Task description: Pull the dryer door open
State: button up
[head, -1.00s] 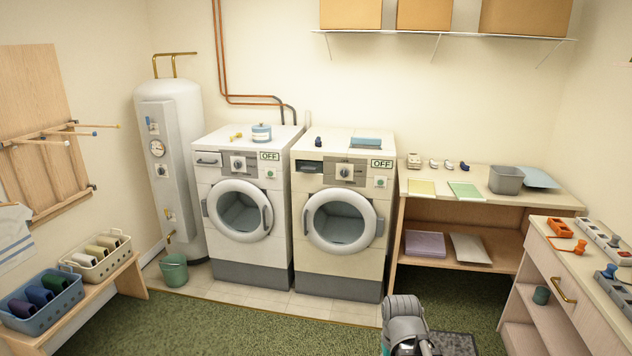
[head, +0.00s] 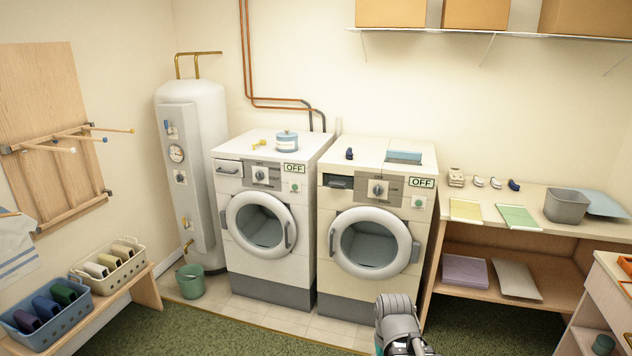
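Two white front-loading machines stand side by side against the back wall. The right machine (head: 340,288) has a dark recess at its upper left, a round door (head: 402,222) and a light blue item on top. The left machine (head: 262,275) has a drawer with a handle, and its own round door (head: 285,211). No label tells which is the dryer; the right one looks more like it. Both doors look shut, and both panels show an OFF sign. A grey link of my arm shows at the bottom, in front of the right machine. My gripper's fingers are not visible.
A green bucket (head: 190,281) stands by the white water tank (head: 190,130). A bench with two baskets (head: 50,318) is at the left. A wooden table (head: 477,227) stands right of the machines. Green carpet lies in front, largely clear.

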aim_at(408, 251)
jog(key=u, duration=0.25)
jog(key=i, duration=1.5)
jog(key=u, duration=0.35)
